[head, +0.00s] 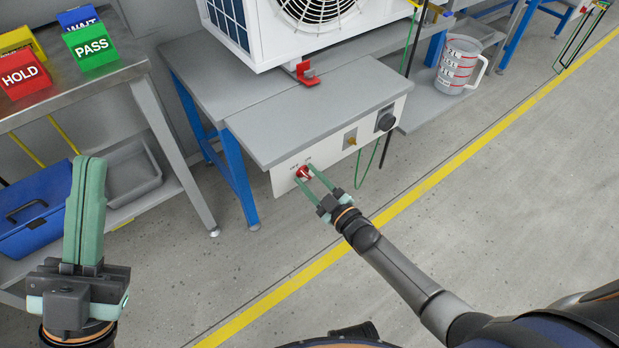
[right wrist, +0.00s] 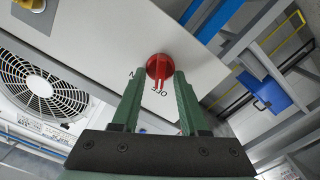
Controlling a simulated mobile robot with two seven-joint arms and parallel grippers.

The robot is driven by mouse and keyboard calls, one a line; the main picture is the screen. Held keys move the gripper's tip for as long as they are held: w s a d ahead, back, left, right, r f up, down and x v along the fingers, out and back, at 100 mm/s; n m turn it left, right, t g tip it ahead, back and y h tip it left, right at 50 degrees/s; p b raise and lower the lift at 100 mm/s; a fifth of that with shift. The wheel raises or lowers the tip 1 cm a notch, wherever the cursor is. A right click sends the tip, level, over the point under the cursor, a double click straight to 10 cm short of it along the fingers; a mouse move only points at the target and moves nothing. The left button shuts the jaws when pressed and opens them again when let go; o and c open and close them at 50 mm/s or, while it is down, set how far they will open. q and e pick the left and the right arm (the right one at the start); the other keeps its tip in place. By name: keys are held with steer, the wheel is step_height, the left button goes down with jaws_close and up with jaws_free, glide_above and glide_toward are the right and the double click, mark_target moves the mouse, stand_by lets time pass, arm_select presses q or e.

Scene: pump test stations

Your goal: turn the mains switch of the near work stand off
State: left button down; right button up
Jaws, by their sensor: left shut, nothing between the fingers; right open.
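The mains switch (head: 302,172) is a red rotary knob on the white front panel (head: 285,183) of the near work stand. In the right wrist view the red knob (right wrist: 159,65) shows a raised grip, with partly covered ON and OFF lettering beside it. My left gripper (head: 88,163) is shut and empty, pointing up at the left, away from the stand.
A white fan unit (head: 270,40) stands on the stand's grey top. A brass-coloured fitting (head: 350,139) and a black knob (head: 386,121) sit further right on the panel. A side bench (head: 70,98) holds HOLD and PASS blocks. The floor in front is clear.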

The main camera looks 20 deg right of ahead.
arm_select(q)
steer(key=w+n+y+p, duration=0.1)
steer(key=w+f+n+y+p, duration=0.1)
steer(key=y, duration=0.1)
steer(key=w+f+n+y+p, duration=0.1)
steer(key=shift+w+a+y, duration=0.3)
steer(key=shift+a, duration=0.1)
arm_select(e)
steer(key=v, duration=1.2)
steer(key=shift+s, duration=0.25)
arm_select(q)
steer(key=shift+r, duration=0.1)
arm_select(e)
steer(key=shift+d, duration=0.1)
